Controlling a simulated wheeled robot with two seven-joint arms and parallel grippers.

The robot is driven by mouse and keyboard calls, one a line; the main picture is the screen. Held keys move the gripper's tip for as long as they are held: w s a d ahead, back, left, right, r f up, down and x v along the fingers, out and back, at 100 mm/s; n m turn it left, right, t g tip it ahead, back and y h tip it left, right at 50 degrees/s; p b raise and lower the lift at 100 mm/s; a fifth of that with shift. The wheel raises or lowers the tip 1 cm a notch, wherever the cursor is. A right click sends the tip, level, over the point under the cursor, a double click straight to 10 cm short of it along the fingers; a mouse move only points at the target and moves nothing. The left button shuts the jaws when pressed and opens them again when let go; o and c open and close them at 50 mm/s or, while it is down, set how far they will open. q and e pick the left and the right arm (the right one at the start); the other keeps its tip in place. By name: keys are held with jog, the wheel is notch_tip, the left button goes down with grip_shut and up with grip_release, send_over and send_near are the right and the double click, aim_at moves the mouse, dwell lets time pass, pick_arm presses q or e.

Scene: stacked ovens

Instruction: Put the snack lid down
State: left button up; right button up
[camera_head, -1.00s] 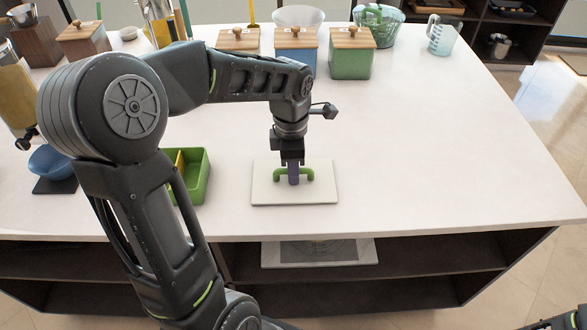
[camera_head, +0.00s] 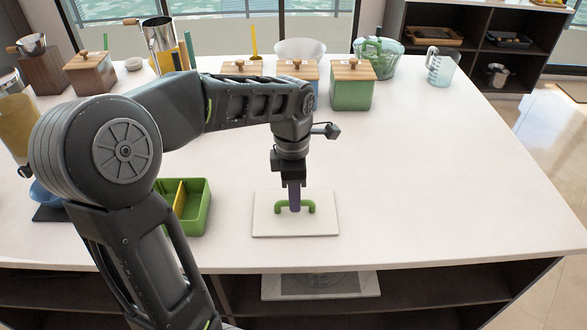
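The snack lid (camera_head: 264,222) is a cream square plate with a green arched handle. It lies flat over the counter near the front edge; I cannot tell whether it touches the counter. My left gripper (camera_head: 295,207) points straight down and is shut on the middle of the handle. Its near purple finger covers part of the handle, and the far finger is hidden. The open green snack box (camera_head: 192,232) with a yellow divider stands to the left of the lid, partly behind my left arm. My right gripper is not in view.
The white counter (camera_head: 430,190) is clear to the right of the lid. A blue bowl (camera_head: 42,196) is at far left.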

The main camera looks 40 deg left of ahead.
pick_arm(q)
notch_tip(320, 180, up, 9)
jog(key=shift+s+a, duration=0.1)
dwell(0.9)
